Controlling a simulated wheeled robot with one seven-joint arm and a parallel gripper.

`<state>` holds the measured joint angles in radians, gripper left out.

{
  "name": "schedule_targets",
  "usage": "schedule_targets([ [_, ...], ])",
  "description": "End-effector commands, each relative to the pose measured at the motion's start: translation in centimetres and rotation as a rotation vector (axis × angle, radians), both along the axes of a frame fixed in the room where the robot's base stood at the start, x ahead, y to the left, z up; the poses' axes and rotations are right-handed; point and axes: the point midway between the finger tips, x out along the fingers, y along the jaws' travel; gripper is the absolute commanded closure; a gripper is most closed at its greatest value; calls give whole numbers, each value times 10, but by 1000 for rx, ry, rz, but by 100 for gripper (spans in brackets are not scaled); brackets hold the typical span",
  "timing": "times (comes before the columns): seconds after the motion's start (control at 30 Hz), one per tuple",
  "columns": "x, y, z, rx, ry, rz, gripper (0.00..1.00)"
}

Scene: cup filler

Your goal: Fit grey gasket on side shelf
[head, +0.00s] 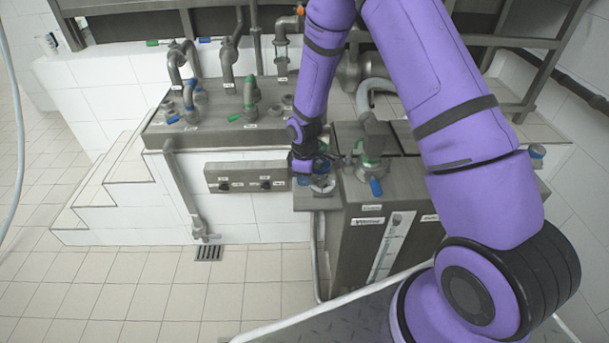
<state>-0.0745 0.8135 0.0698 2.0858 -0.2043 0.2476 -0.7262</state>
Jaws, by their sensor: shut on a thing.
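My gripper (304,166) points down just above the side shelf (316,203), a small metal ledge at the left of the steel tank. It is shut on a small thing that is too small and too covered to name. A pale grey ring-like piece (323,185) shows on the shelf just right of and below my fingers. I cannot tell whether it is the grey gasket or part of a fitting. Blue parts (321,166) show close beside the fingers. Whether the held thing touches the shelf cannot be told.
The steel tank (365,235) with a sight gauge (391,245) stands right of the shelf. A green-and-blue-handled valve (372,165) rises from its top. A control box (245,177) and a pipe manifold (220,125) lie left.

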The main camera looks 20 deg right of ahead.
Motion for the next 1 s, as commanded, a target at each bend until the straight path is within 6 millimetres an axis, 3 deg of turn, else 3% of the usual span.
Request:
schedule_targets([
  [0.7,0,0,-16,0,1,1,100],
  [0.73,0,0,-15,0,0,1,73],
  [0.83,0,0,-15,0,0,0,50],
  [1.0,0,0,-15,0,0,0,50],
])
